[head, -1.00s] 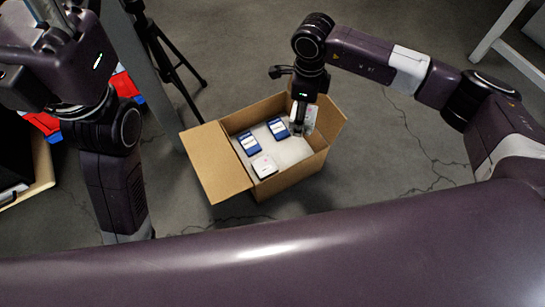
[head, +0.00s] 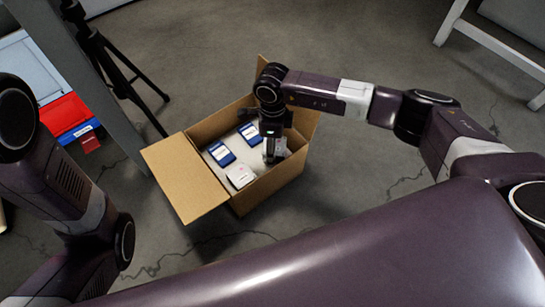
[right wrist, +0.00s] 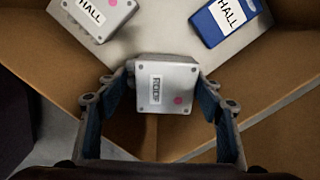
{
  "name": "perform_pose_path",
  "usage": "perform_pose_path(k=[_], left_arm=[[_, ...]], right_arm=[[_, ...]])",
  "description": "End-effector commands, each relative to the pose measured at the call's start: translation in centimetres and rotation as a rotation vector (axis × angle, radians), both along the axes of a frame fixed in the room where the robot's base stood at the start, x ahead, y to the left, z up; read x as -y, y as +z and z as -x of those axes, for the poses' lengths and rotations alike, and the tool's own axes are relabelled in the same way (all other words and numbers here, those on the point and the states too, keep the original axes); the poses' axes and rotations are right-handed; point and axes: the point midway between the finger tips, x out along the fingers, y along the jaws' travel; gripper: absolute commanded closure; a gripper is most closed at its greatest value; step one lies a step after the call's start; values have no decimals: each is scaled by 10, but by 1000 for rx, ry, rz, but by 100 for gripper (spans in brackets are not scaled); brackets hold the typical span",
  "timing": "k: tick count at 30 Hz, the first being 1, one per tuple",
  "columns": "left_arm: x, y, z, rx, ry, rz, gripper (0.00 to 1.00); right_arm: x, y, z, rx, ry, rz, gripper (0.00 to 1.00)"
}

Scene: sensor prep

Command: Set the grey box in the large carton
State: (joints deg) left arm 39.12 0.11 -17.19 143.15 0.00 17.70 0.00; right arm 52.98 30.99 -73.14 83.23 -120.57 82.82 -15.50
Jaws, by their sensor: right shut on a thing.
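The large carton (head: 185,178) stands open on the floor in the head view, its flaps folded out; its brown wall fills the sides of the right wrist view (right wrist: 285,140). My right gripper (head: 271,154) reaches down inside it at the right side. In the right wrist view my right gripper (right wrist: 167,78) is shut on a grey box (right wrist: 165,98) with a "ROOF" label and a pink dot. The held box is at the carton's inner corner; I cannot tell whether it touches the bottom. My left gripper is out of view.
In the carton lie another grey box (head: 240,175) labelled "HALL" and two blue boxes (head: 221,154) (head: 249,134) on a pale layer. A black tripod (head: 110,55), a grey post (head: 90,85) and a red bin (head: 66,114) stand left. Floor right of the carton is clear.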

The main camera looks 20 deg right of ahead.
Motion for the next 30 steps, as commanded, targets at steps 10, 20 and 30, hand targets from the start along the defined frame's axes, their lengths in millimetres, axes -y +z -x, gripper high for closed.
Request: perform_pose_path(k=[10,20,30], left_arm=[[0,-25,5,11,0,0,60],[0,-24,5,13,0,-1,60],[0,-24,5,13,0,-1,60]], right_arm=[[0,-43,0,-1,0,0,67],[0,-44,0,-1,1,0,67],[0,-44,0,-1,1,0,22]])
